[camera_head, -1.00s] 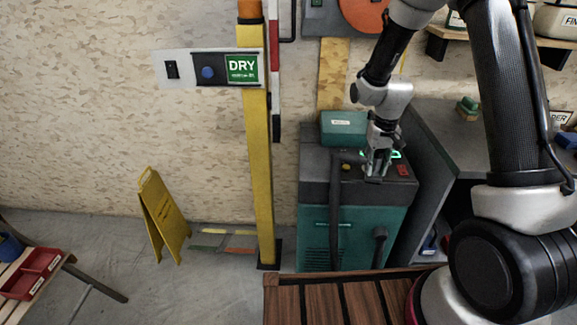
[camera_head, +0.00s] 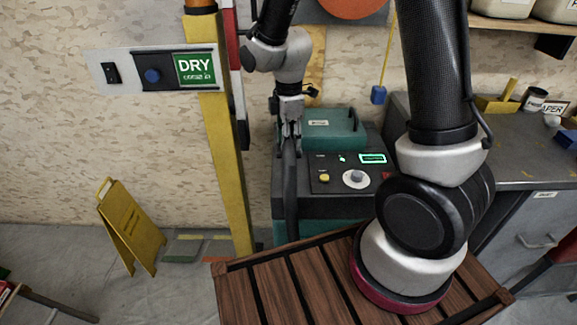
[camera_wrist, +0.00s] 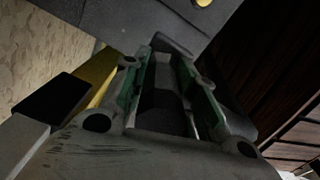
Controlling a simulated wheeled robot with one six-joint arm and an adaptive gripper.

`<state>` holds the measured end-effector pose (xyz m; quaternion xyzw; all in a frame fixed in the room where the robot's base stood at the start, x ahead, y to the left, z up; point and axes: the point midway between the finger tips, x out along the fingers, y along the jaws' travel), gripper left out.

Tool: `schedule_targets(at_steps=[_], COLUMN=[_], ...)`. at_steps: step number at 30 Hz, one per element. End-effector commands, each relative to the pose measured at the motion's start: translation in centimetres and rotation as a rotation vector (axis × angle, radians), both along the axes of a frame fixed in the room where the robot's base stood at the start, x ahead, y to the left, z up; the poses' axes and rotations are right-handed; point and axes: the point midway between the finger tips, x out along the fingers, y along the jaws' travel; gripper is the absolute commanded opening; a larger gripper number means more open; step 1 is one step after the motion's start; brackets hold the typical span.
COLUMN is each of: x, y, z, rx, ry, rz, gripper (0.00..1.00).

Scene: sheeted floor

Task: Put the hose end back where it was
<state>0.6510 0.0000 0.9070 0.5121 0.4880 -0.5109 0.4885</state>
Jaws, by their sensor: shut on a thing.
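My gripper (camera_head: 290,131) is at the left end of the machine's top, pointing down. It is shut on the dark hose (camera_head: 290,190), which runs straight down from the fingers along the machine's left front. In the wrist view, the green-padded fingers (camera_wrist: 160,88) have the dark hose (camera_wrist: 163,112) between them. The exact hose end is hidden by the fingers. The machine (camera_head: 330,208) is dark grey on top and teal below, with a yellow button, a pale dial and a lit green display. The hose's lower part is hidden behind the wooden slatted deck.
A teal case (camera_head: 333,128) lies on the machine's top, right of my gripper. A yellow post (camera_head: 227,160) with a DRY sign (camera_head: 196,69) stands close on the left. A yellow floor sign (camera_head: 131,227) stands farther left. A grey workbench (camera_head: 500,160) is on the right.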

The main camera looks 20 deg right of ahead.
Motion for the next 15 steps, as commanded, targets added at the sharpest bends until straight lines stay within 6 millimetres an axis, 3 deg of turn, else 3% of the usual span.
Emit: schedule_targets(at_steps=[6, 15], x=[-0.2, -0.1], y=[0.0, 0.0], z=[-4.1, -8.1], rx=[-0.003, -0.002], ry=[0.006, 0.005], rz=[0.009, 0.007], gripper=[0.00, 0.00])
